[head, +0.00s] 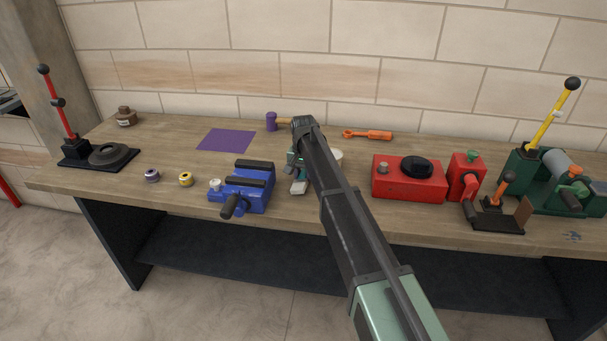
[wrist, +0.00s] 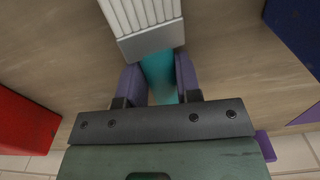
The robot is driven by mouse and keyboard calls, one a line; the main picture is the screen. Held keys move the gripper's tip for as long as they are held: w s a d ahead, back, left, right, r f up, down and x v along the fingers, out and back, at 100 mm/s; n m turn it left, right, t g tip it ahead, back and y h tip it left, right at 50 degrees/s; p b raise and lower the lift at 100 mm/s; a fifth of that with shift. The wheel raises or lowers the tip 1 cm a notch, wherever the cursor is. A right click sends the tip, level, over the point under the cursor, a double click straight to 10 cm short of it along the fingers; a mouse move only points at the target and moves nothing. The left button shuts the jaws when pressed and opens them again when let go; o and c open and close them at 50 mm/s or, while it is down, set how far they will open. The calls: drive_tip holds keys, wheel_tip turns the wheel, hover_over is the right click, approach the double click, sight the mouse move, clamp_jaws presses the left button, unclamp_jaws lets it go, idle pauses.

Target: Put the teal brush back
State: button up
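The teal brush has a teal handle (wrist: 160,72), a grey ferrule and white bristles (wrist: 140,14). In the wrist view the handle lies between the two fingers of my gripper (wrist: 160,82), which touch it on both sides. In the head view my gripper (head: 294,165) is just right of the blue vise, and the pale brush end (head: 299,187) shows below it. My arm hides much of the brush there. Whether the brush touches the table is not clear.
The blue vise (head: 243,189) is close on the left and a red box (head: 408,178) is on the right. A purple mat (head: 226,139) lies bare at back left. A purple-headed mallet (head: 271,121) and an orange wrench (head: 368,134) lie behind.

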drive_tip(key=o, duration=0.4)
drive_tip(key=shift+o, duration=0.2)
wheel_tip(320, 180, up, 11)
drive_tip(key=p, duration=1)
drive_tip(key=shift+p, duration=0.4)
